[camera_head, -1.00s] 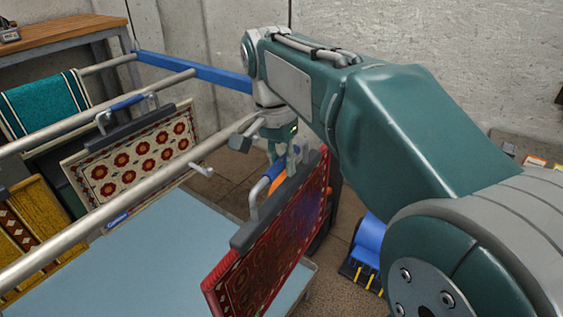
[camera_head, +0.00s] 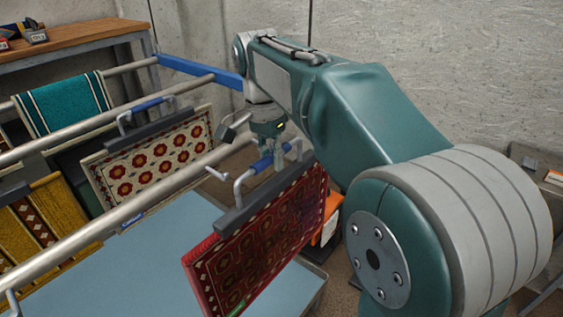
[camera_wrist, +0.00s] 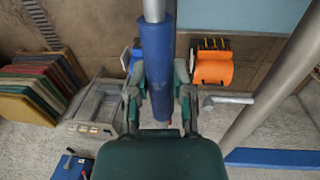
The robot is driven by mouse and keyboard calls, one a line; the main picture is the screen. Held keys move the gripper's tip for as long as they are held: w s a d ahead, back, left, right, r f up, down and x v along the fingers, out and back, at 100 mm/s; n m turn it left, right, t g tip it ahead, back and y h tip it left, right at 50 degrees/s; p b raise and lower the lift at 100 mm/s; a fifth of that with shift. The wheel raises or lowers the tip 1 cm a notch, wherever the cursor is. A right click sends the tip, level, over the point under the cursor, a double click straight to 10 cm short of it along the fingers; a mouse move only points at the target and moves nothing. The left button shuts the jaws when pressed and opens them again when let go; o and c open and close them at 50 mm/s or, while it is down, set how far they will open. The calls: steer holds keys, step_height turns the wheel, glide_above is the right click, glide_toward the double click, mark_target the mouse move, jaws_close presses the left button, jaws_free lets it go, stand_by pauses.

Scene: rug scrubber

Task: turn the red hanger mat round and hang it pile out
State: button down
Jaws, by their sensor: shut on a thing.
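The red hanger mat (camera_head: 262,240) hangs from a dark clamp bar (camera_head: 250,203) with a grey bracket and a blue grip (camera_head: 272,160). Its patterned red face is turned towards the head camera; its other face is hidden. My gripper (camera_head: 268,150) is shut on the blue grip from above. In the wrist view, the blue grip (camera_wrist: 157,50) lies between my fingers (camera_wrist: 158,90), and the mat is largely out of sight. The mat is held beside the near grey rail (camera_head: 150,193), to its right, apart from the small crank-like peg (camera_head: 215,174).
A cream mat with red flowers (camera_head: 150,165), a teal mat (camera_head: 62,103) and a yellow mat (camera_head: 45,220) hang at the left. A pale blue table (camera_head: 140,265) lies below. An orange item (camera_head: 329,228) stands behind the red mat. A wooden bench (camera_head: 75,45) is at the back left.

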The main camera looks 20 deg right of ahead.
steer(key=shift+w+a+f, duration=0.1)
steer(key=shift+w+a, duration=0.7)
steer(key=shift+w, duration=0.25)
steer(key=shift+w+a+r, duration=0.1)
steer(key=shift+w+a, duration=0.65)
steer(key=shift+w, duration=0.35)
steer(key=shift+w+a+f, duration=0.1)
steer(key=shift+w+a, duration=0.7)
steer(key=shift+w, duration=0.25)
steer(key=shift+w+a+f, duration=0.1)
steer(key=shift+f, duration=1.15)
